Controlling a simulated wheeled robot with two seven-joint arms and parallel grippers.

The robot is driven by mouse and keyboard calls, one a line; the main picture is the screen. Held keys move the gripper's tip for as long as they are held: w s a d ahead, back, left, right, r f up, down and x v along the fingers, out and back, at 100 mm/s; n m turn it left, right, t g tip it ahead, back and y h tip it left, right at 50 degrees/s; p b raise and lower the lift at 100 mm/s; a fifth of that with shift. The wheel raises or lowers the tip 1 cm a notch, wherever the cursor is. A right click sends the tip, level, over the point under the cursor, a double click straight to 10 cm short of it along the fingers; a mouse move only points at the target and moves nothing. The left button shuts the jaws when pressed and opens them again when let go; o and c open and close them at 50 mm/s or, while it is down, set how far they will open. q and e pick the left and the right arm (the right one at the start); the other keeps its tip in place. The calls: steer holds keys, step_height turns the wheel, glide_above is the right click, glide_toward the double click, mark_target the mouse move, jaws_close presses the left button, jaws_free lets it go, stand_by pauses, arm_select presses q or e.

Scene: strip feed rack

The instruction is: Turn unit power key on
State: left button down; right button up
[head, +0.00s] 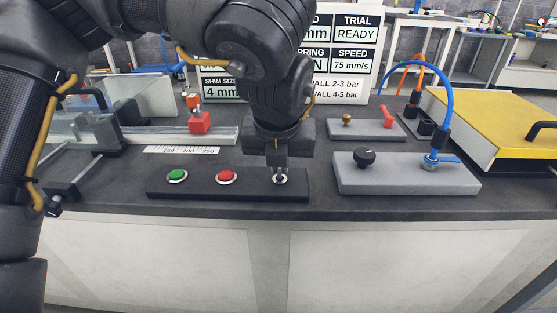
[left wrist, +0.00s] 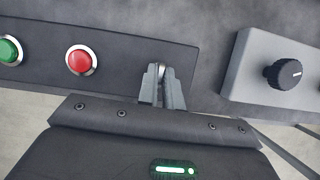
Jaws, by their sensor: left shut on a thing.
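The power key (head: 280,180) sits at the right end of a dark control strip (head: 240,195), on a round silver switch plate. My left gripper (head: 280,174) comes down from above and is shut on the key. In the left wrist view the two grey fingertips (left wrist: 162,86) close around the key (left wrist: 162,70), which shows only as a small bright piece between them. Its turn angle cannot be read. A green button (head: 177,175) and a red button (head: 226,176) sit to the left on the same strip. My right gripper is not in view.
A grey block with a black knob (head: 364,157) and a blue hose (head: 447,95) stands close to the right of the strip. A scale (head: 182,150) and a clear-walled rail lie behind left. A yellow panel (head: 490,120) is at the right. The bench front edge is near.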

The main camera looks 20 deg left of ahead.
arm_select(q)
steer(key=shift+n, duration=0.3)
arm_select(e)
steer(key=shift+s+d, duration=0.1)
arm_select(q)
steer(key=c, duration=1.6)
jaws_free()
steer(key=shift+o, duration=0.2)
steer(key=shift+r, duration=0.1)
steer(key=p+v, duration=0.2)
steer(key=v, duration=0.8)
steer(key=shift+r, duration=0.3)
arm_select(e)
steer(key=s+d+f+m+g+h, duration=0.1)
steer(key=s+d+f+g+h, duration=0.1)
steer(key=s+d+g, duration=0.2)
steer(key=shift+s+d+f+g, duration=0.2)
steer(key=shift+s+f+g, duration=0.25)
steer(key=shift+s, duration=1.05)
arm_select(q)
steer(key=shift+s+d, duration=0.1)
